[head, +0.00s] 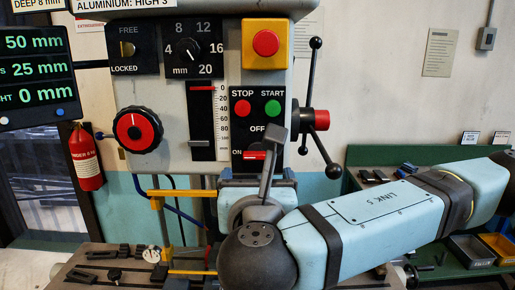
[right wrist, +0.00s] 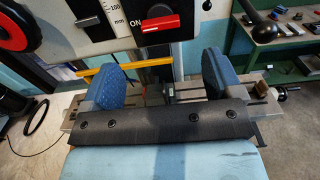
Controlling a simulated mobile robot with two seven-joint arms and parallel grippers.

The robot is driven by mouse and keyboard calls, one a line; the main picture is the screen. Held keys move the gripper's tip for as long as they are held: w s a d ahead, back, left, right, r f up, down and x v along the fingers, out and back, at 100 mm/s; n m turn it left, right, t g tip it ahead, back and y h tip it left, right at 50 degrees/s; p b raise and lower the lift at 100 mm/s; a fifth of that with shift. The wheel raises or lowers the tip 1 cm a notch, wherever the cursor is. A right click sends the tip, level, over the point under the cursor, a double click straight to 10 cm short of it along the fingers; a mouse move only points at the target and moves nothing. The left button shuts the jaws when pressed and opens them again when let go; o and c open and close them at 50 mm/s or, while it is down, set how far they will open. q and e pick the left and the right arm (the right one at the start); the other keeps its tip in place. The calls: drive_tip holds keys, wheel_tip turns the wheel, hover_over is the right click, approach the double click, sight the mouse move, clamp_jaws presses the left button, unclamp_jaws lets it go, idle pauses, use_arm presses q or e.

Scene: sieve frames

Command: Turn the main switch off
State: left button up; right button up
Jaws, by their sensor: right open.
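The main switch is a red handle (head: 253,156) low on the black panel of the machine, below the STOP and START buttons. The handle lies level, with ON beside its left end and OFF above it. It also shows at the top of the right wrist view (right wrist: 160,24). My right gripper (head: 272,140) is in front of the panel and covers the area right of the handle in the head view. In the right wrist view its two blue-padded fingers (right wrist: 165,72) are wide apart with nothing between them, below the handle in the picture. My left gripper is out of view.
Above the switch are a red STOP button (head: 242,107) and a green START button (head: 273,108). A yellow-backed red button (head: 265,43) is higher up. A three-armed feed handle (head: 315,119) sticks out at the right. A black-red knob (head: 138,129) is at the left.

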sight(258, 155)
drive_tip(key=w+p, duration=0.2)
drive_tip(key=w, duration=0.6)
drive_tip(key=shift+r, duration=0.15)
drive_tip(key=shift+w, duration=0.7)
